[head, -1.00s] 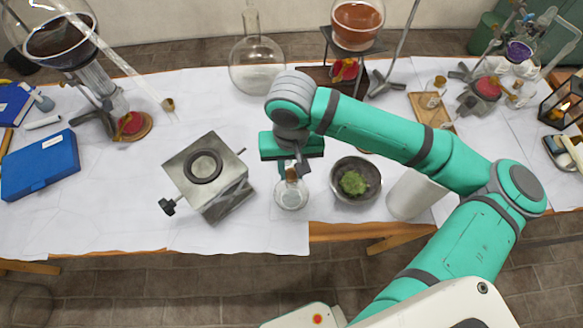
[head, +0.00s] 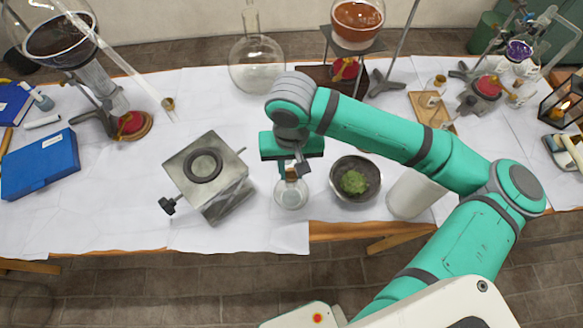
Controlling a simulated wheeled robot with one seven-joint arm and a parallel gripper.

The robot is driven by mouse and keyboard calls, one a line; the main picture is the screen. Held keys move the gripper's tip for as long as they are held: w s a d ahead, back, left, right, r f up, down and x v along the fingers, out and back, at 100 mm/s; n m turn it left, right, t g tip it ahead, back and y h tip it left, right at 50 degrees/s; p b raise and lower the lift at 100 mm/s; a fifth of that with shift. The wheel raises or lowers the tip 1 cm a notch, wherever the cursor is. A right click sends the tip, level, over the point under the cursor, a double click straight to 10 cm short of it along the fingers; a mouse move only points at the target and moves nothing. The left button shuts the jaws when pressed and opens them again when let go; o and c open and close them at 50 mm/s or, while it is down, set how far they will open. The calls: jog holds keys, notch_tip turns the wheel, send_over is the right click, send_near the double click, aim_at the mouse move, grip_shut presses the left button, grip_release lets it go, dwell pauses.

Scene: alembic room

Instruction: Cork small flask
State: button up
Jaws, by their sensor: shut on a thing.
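A small clear glass flask (head: 291,195) stands upright on the white-covered table near its front edge. My gripper (head: 289,172) points down directly over the flask's neck. It is shut on a small brown cork (head: 290,172), which shows at the flask's mouth. The fingers hide much of the cork and neck, so I cannot tell whether the cork is inside the neck or just above it.
A metal lab jack (head: 205,178) stands left of the flask. A dark bowl (head: 356,180) with green matter stands close on the right, with a white cylinder (head: 408,195) beyond it. A large round flask (head: 257,65) stands behind. The table's front edge (head: 335,231) is near.

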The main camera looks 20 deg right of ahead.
aim_at(292, 174)
jog(key=o, duration=1.4)
jog(key=shift+r, duration=3.5)
jog(key=shift+f, duration=0.1)
